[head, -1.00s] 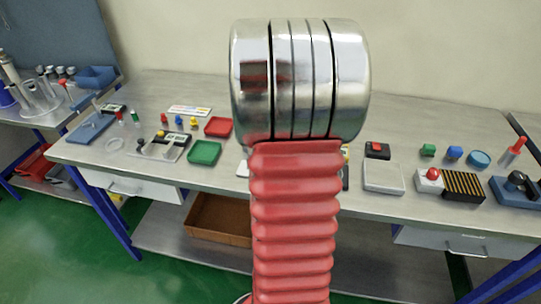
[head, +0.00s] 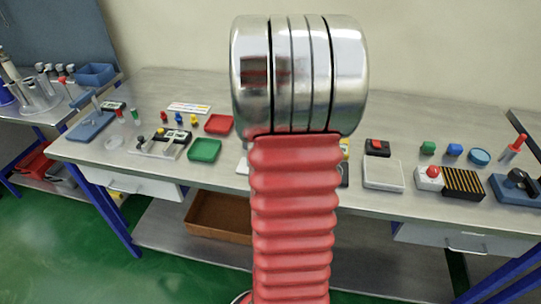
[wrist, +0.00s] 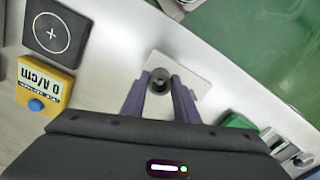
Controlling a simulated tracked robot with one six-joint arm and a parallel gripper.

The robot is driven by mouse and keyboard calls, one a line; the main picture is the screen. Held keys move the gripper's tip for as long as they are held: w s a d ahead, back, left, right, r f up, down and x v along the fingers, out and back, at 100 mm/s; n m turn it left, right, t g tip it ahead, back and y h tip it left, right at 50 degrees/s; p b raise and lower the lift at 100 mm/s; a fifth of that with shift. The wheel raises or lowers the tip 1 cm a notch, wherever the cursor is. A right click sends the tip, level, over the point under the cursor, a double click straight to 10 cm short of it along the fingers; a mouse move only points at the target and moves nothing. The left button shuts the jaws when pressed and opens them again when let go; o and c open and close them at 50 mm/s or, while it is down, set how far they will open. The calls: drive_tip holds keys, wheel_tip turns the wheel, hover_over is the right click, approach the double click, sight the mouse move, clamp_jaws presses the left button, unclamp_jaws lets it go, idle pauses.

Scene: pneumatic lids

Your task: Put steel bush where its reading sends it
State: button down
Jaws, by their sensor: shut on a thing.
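In the wrist view my gripper (wrist: 160,88) has its two purple-grey fingers on either side of the steel bush (wrist: 160,80), a short grey cylinder with a dark bore, and is shut on it. A pale plate (wrist: 193,76) lies below and beyond the bush; I cannot tell the gap. A yellow meter (wrist: 48,88) with a blue button shows upside down, its display apparently reading 0 A/cm. A black pad (wrist: 56,33) with a circled cross lies beside it. In the head view my arm hides the gripper and bush. A red tray (head: 218,125) and green tray (head: 204,150) stand left of my arm.
On the bench (head: 130,92), a white block (head: 383,174), a red-button box (head: 430,178) and a striped black block (head: 463,184) lie right of my arm. A black gauge-like device (head: 160,141) lies left. The bench's front edge shows beyond the plate in the wrist view.

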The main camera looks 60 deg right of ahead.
drive_tip(key=shift+f, duration=0.75)
idle(0.8)
drive_tip(key=c, duration=0.9)
unclamp_jaws()
drive_tip(key=shift+r, duration=0.15)
drive_tip(key=shift+r, duration=3.4)
